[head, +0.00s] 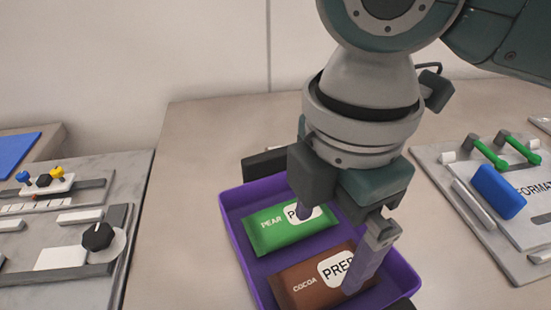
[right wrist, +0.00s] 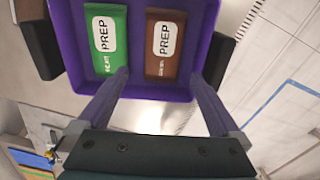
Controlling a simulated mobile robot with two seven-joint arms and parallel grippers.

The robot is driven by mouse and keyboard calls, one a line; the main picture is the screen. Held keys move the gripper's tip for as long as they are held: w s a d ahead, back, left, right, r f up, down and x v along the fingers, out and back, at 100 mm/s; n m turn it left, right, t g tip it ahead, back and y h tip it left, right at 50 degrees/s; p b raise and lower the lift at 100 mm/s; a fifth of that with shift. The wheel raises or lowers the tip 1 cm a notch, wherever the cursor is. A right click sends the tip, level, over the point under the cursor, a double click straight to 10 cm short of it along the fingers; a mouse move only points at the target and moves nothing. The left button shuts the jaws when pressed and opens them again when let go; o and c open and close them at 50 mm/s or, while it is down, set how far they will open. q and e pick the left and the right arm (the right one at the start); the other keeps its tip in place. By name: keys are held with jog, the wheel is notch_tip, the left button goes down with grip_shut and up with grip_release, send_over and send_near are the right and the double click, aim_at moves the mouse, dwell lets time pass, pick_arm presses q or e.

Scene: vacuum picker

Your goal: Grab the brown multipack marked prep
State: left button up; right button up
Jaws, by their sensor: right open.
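The brown multipack (head: 312,283), lettered COCOA with a white PREP label, lies flat in the near part of a purple tray (head: 232,222). In the right wrist view the brown pack (right wrist: 164,62) is on the right side of the tray. A green PEAR pack (head: 280,236), also marked PREP, lies beside it. My right gripper (head: 328,250) is open and empty above the tray, pointing down. One finger shows over the green pack's label, the other over the brown pack's label. In the right wrist view its fingers (right wrist: 160,78) are spread across both packs' lower ends. My left gripper is out of view.
Black blocks (head: 265,163) flank the tray. A panel with a black knob (head: 97,236) is at left. A panel with green handles and a blue block (head: 498,191) is at right. The beige table (head: 185,195) is bare around the tray's left side.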

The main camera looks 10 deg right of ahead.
aim_at(326, 275)
jog(key=f, duration=0.2)
jog(key=shift+s+d+f, duration=0.3)
jog(key=shift+f, duration=0.1)
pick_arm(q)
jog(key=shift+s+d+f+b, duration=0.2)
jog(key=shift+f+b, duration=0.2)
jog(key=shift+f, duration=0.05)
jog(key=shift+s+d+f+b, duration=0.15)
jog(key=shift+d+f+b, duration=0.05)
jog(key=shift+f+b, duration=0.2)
pick_arm(e)
jog(key=f, duration=0.5)
jog(key=shift+w+d+f, duration=0.1)
jog(key=shift+w+d, duration=0.05)
jog(key=shift+d, duration=0.15)
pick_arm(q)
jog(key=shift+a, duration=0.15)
pick_arm(e)
jog(key=shift+f, duration=0.25)
jog(key=shift+c, duration=0.2)
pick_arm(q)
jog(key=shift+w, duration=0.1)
pick_arm(e)
jog(key=shift+a, duration=0.1)
jog(key=c, duration=1.1)
jog(key=shift+c, duration=1)
jog(key=shift+r, duration=0.15)
